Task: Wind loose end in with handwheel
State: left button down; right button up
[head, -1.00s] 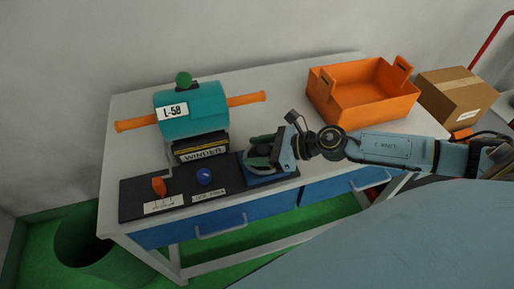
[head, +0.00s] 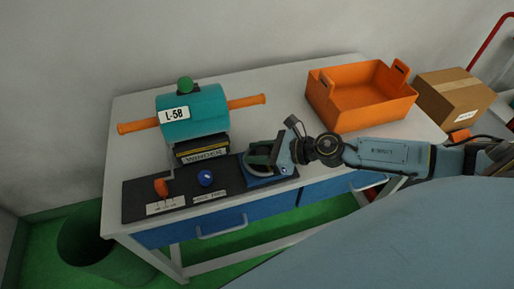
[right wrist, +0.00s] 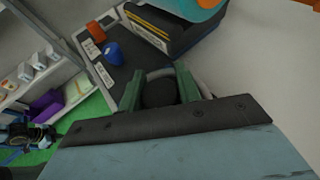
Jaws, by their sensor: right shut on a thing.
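The winder (head: 203,146) stands on the table with a teal roller (head: 194,113) marked L-50 above it and an orange bar (head: 246,101) through the roller. A handwheel (head: 252,168) with a grey rim sits on a blue base at the right end of the black panel. My right gripper (head: 264,154) is shut on the handwheel. In the right wrist view, its green fingers (right wrist: 158,90) stand on either side of the dark hub, with part of the grey rim (right wrist: 160,74) behind. The loose end cannot be made out. My left gripper is not in view.
An orange lever (head: 161,187) and a blue knob (head: 205,178) sit on the black panel (head: 140,201), left of the handwheel. An orange crate (head: 362,117) stands at the table's right, with a cardboard box (head: 452,93) beyond. The tabletop behind the handwheel is clear.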

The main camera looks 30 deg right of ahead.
jog(key=m+h+p, duration=0.1)
jog(key=p, duration=0.2)
jog(key=m+t+h+p, duration=0.1)
jog(key=p, duration=0.2)
jog(key=shift+w+d+r+m+t+h, duration=0.1)
jog(key=shift+r+m+t+h, duration=0.2)
jog(key=shift+r, duration=0.1)
jog(key=m+h+p, duration=0.2)
jog(key=p, duration=0.1)
jog(key=m+t+h+p, duration=0.1)
jog(key=m+h+p, duration=0.1)
jog(key=p, duration=0.1)
jog(key=shift+w+d+f+t+h, duration=0.1)
jog(key=shift+d+f+t+h, duration=0.1)
jog(key=shift+t+h, duration=0.15)
jog(key=shift+d+m+h+p, duration=0.15)
jog(key=shift+m+h+p, duration=0.75)
jog(key=shift+m, duration=0.2)
jog(key=shift+d+f+m+h+p, duration=0.15)
jog(key=shift+m+h+p, duration=0.2)
jog(key=shift+m+h, duration=0.6)
jog(key=shift+d+m+g+h+p, duration=0.2)
jog(key=shift+m+g+h, duration=0.1)
jog(key=shift+m+h, duration=0.7)
jog(key=shift+d+m+g+h+p, duration=0.2)
jog(key=shift+m+h, duration=0.45)
jog(key=shift+h, duration=0.55)
jog(key=shift+g, duration=0.25)
jog(key=o, duration=1)
